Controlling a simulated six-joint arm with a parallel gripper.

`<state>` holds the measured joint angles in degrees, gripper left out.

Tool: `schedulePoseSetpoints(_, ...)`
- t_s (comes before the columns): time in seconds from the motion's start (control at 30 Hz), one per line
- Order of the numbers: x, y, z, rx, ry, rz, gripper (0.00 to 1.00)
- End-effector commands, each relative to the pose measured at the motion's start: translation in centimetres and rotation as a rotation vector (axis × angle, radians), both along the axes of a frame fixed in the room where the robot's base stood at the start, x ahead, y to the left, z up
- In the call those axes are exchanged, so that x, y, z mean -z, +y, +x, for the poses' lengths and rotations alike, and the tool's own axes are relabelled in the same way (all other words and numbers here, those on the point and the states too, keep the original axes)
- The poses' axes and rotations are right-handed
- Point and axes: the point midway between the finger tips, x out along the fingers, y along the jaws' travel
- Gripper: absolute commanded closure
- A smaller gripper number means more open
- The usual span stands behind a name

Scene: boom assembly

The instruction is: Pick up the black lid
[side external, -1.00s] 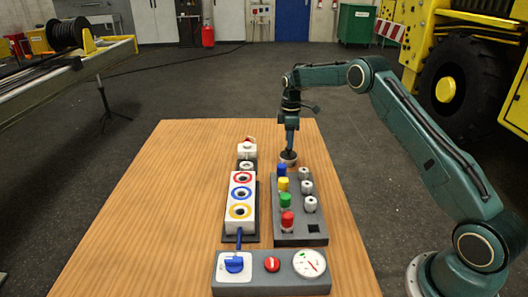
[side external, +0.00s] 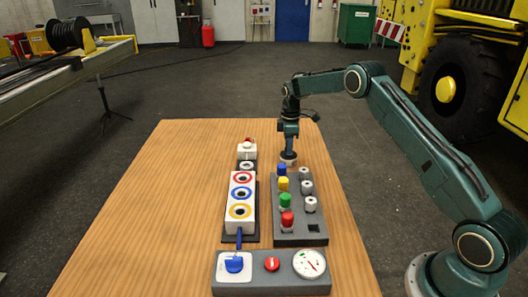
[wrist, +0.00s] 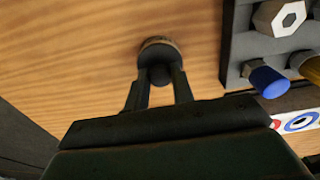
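The black lid (wrist: 158,46) is a small round piece with a dark knob and a brownish rim, lying on the wooden table in the wrist view. In the side view it is a small pale-edged disc (side external: 288,159) just beyond the far end of the grey parts tray. My gripper (wrist: 160,80) points down at it, with its two dark fingers reaching both sides of the knob. In the side view my gripper (side external: 289,150) is right over the lid. Whether the fingers press on the knob is too dark to tell.
The grey tray (side external: 308,238) holds blue, yellow, green and red pegs and several white nuts, close beside the lid. Left of it stands a white block (side external: 234,205) with coloured rings. A control panel (side external: 287,287) is at the near edge. The table's left side is clear.

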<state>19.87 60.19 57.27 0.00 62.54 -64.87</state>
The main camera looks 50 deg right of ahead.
Motion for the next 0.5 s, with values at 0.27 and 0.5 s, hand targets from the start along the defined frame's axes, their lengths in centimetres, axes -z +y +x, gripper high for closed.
schedulePoseSetpoints(0.27,-0.3,0.0,0.0,0.000,-0.001,-0.001,0.94)
schedulePoseSetpoints(0.5,-1.5,0.0,0.0,0.000,-0.001,0.000,0.94)
